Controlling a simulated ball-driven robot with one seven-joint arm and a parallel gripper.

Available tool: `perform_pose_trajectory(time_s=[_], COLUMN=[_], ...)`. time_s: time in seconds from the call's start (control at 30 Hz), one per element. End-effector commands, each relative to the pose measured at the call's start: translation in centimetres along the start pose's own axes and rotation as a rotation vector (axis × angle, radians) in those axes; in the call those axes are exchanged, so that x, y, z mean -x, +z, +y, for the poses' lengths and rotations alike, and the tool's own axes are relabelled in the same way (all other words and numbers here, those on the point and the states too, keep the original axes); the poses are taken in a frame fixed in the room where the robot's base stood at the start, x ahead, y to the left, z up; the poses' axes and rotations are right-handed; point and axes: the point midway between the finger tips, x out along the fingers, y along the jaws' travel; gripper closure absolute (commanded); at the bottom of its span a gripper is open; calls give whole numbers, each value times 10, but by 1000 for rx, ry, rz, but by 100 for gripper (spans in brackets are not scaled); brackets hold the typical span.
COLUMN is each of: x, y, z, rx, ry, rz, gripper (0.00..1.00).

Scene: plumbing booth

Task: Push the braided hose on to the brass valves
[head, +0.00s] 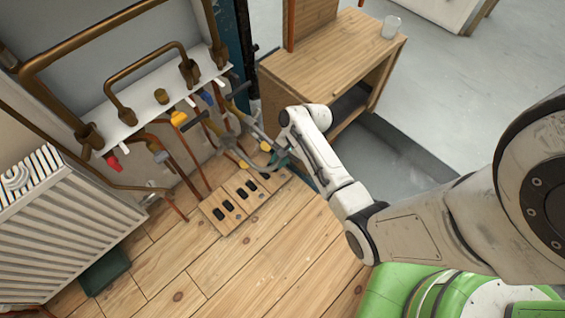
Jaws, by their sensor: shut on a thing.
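My gripper (271,161) is low beside the pipework in the head view, left of my white arm. It is shut on a thin grey piece that looks like the braided hose (258,133); small yellow parts show close to the jaws. The grip itself is small and partly hidden. The valves sit along the underside of the white shelf, with a red handle (113,162), a yellow one (179,119) and a blue one (207,98). Their brass bodies are too small to make out clearly. I cannot tell whether the hose touches any valve.
Copper pipes (108,58) run above the white shelf (128,128). A slotted wooden board (238,201) lies on the floor below my gripper. A radiator (62,225) stands left, a wooden cabinet (335,55) with a glass (391,27) behind.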

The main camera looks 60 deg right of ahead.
Motion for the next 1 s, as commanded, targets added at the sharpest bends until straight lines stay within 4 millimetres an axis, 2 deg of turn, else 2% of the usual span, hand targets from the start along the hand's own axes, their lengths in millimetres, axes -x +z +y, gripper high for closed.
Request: perform_pose_trajectory(time_s=[0.43, 0.9, 0.93, 1.0], x=[-4, -5, -5, -5], y=[-8, -8, -8, -8], z=[-19, -22, -22, -22], rx=[0, 0, 0, 0], ry=[-1, -1, -1, -1], rz=[0, 0, 0, 0], gripper=[100, 100, 74, 68])
